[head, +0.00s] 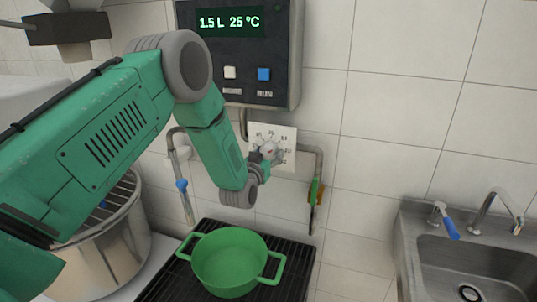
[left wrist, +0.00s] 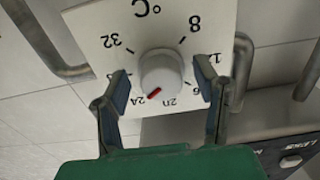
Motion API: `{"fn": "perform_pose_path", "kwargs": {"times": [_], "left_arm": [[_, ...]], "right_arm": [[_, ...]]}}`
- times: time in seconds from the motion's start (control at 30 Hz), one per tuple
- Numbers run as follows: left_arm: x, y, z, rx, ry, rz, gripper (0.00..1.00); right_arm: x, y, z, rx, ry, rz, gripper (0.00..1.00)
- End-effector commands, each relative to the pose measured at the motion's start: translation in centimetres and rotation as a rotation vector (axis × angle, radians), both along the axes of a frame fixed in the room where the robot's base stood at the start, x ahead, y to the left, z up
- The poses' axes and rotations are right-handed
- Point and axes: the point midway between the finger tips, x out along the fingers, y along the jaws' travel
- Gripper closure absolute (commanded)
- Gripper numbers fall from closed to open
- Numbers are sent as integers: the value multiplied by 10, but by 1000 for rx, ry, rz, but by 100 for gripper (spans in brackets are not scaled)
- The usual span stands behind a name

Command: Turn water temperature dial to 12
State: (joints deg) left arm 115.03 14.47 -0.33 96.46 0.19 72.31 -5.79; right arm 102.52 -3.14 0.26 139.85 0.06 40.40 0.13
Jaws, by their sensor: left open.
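The water temperature dial is a white round knob (left wrist: 162,72) on a square white plate (left wrist: 100,40) marked in °C. It also shows in the head view, where the knob (head: 270,148) is partly covered by my left gripper (head: 264,162). In the left wrist view the numbers appear upside down, and the knob's red mark points near 24. The 12 lies by the right finger, partly hidden. My left gripper (left wrist: 164,86) is open, with one finger on each side of the knob; I cannot tell whether they touch it. My right gripper is out of view.
A control box (head: 240,50) above the dial reads 1.5 L 25 °C. Pipes (head: 318,165) run beside the plate. A green pot (head: 229,262) stands on a black grate (head: 298,275) below. A metal pot (head: 110,255) is at left, a sink (head: 430,222) at right.

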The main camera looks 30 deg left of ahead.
Motion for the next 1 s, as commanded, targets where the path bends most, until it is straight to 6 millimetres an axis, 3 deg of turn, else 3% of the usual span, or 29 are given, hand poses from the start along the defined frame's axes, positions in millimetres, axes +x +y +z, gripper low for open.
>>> {"fn": "perform_pose_path", "kwargs": {"times": [0.17,0.3,0.33,0.67,1.0], "left_arm": [[0,0,0,0,0,0,44],[0,0,0,0,0,0,90],[0,0,0,0,0,1,94],[0,1,0,-27,-8,2,94],[0,2,-1,-222,-56,4,94]], "right_arm": [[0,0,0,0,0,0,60],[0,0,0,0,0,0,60],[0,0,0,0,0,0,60],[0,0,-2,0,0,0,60],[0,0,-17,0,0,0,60]]}}
